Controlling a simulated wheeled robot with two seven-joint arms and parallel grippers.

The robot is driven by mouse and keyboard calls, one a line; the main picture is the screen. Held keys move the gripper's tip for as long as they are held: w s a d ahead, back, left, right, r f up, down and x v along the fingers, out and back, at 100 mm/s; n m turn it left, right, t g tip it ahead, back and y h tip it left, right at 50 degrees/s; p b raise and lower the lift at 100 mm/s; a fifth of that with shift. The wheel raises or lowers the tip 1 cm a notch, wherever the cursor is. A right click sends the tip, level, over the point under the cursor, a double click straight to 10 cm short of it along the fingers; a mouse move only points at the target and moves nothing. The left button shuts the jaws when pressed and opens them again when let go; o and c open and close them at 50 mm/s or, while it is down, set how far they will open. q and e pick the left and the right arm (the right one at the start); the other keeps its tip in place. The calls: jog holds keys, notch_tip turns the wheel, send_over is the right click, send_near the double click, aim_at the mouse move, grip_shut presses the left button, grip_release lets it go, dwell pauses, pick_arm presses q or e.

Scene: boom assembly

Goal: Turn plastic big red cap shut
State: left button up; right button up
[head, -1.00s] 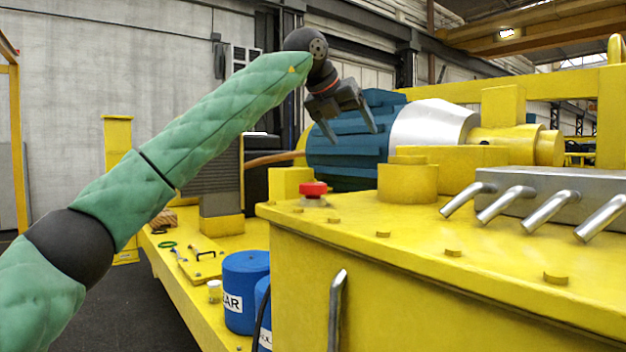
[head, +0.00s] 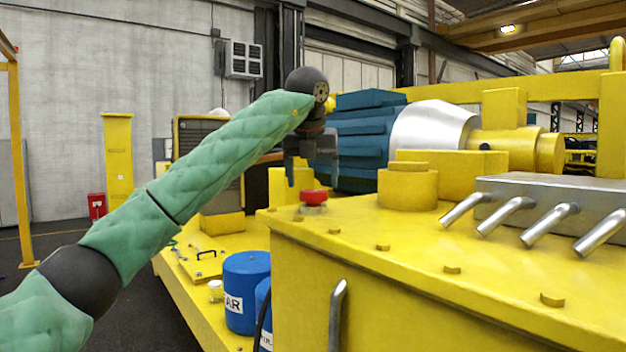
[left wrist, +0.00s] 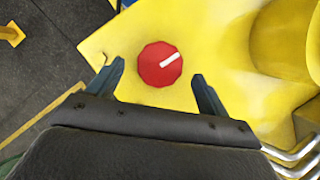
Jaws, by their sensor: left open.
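The big red cap (head: 313,197) sits near the far left corner of the yellow tank top (head: 350,232). In the left wrist view the cap (left wrist: 158,68) is a red disc with a white mark pointing to the upper right. My left gripper (head: 312,180) is open, points down and is just above the cap. In the left wrist view its two fingers (left wrist: 160,88) stand on either side of the cap, apart from it and slightly nearer the camera side. My right gripper is in neither view.
A round yellow block (head: 407,190) stands right of the cap. Bent metal levers (head: 508,215) lie further right, and a blue motor (head: 365,150) is behind. Blue drums (head: 246,290) stand lower left. Small yellow bolts dot the top.

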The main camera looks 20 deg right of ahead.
pick_arm(q)
jog(key=shift+p+x, duration=0.6)
jog(key=shift+x, duration=0.8)
jog(key=c, duration=1)
